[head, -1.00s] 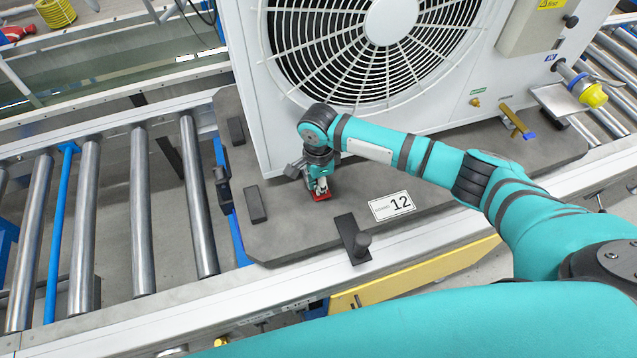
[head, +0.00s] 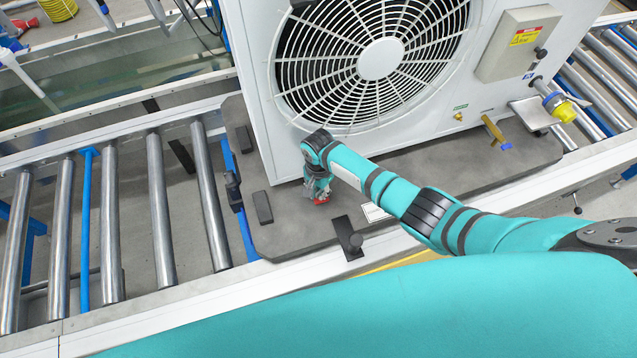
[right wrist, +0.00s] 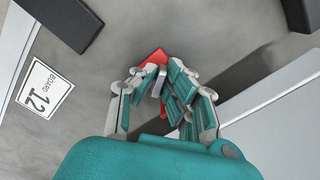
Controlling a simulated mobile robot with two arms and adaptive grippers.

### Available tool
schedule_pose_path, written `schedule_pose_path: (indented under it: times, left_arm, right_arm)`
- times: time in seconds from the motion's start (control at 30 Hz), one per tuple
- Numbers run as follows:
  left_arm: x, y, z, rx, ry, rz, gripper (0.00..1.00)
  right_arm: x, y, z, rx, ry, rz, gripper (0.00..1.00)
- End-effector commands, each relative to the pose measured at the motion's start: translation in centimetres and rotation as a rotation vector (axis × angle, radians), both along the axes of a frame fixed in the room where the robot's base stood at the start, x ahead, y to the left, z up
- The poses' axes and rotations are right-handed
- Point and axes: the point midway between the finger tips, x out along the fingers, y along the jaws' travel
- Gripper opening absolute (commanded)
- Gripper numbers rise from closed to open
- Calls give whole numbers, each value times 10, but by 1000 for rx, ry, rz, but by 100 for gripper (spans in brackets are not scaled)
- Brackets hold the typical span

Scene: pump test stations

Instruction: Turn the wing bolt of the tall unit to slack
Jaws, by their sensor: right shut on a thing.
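The tall unit (head: 290,140) is a white box with a round fan grille, standing on a dark grey board (head: 290,235). At the foot of its near left corner is a small red part (head: 322,200), which I take to belong to the wing bolt. My right gripper (head: 317,191) points down at it. In the right wrist view, the fingers of my right gripper (right wrist: 164,80) are closed around a small grey metal piece above the red part (right wrist: 153,57). The fingers hide much of it, so the bolt's angle is unclear. My left gripper is out of view.
The card reading 12 (right wrist: 45,88) lies beside the gripper. Bare rollers (head: 160,210) run to the left. A yellow plug (head: 562,110) sticks out at the unit's right.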

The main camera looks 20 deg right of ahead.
Motion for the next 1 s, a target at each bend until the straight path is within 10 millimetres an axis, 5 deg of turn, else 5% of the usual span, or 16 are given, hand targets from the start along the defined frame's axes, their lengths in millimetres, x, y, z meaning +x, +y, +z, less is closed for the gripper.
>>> schedule_pose_path:
  times: [1.0]
  left_arm:
    - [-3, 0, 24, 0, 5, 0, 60]
  right_arm:
    - [-3, -3, 0, 4, 2, 968, 0]
